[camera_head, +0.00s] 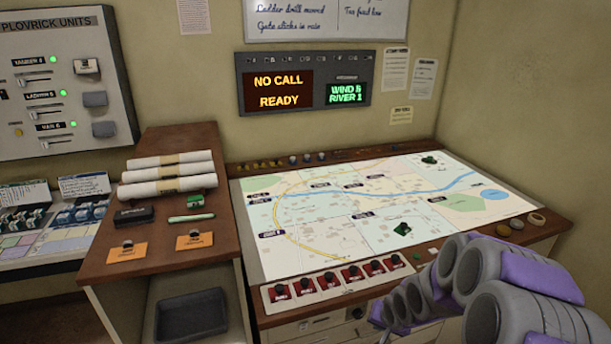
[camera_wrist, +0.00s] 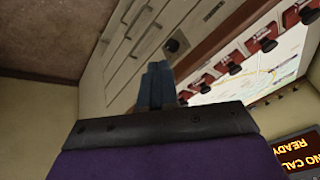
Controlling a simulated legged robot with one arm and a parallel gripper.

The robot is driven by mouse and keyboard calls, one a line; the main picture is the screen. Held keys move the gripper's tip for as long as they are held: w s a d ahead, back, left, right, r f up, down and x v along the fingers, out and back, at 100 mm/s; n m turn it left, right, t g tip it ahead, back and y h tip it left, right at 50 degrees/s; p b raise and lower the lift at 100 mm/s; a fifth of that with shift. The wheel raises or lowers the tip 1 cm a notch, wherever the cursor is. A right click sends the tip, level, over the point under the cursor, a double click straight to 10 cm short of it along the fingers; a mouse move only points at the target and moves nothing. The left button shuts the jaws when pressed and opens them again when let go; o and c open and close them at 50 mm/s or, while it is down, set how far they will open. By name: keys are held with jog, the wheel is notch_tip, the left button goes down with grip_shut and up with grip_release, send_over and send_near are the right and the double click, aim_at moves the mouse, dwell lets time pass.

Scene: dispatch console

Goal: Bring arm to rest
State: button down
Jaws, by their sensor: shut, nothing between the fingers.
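My gripper (camera_wrist: 158,72) shows in the wrist view, with its two blue-grey fingers together and nothing between them. The wrist view is tilted. The fingers appear in front of the console's pale drawer fronts (camera_wrist: 128,38), below the row of red switches. In the head view my grey and purple arm is folded at the lower right, in front of the console's front right edge. The fingertips are hard to make out there. I cannot tell the exact gap between the fingers and the drawers.
The map console (camera_head: 330,235) has green pieces (camera_head: 402,229) on it and red switches (camera_head: 325,281) along its front. A wooden cabinet (camera_head: 150,245) at left bears rolled papers (camera_head: 170,170) and orange tags. A dark tray (camera_head: 191,315) sits below. A wall display (camera_head: 305,82) reads "NO CALL READY".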

jog(key=s+a+r+n+g, duration=0.1)
jog(key=s+r, duration=0.5)
jog(key=s, duration=0.6)
jog(key=s+a+r+n+g, duration=0.2)
jog(key=s+r, duration=0.4)
jog(key=s, duration=0.6)
jog(key=s+a+r+n+g, duration=0.1)
jog(key=s+r+g, duration=0.3)
jog(key=s, duration=0.8)
jog(key=shift+s+a+r+n+h, duration=0.15)
jog(key=shift+a+r+n+h, duration=0.3)
jog(key=shift+r, duration=0.6)
jog(key=shift+d, duration=0.25)
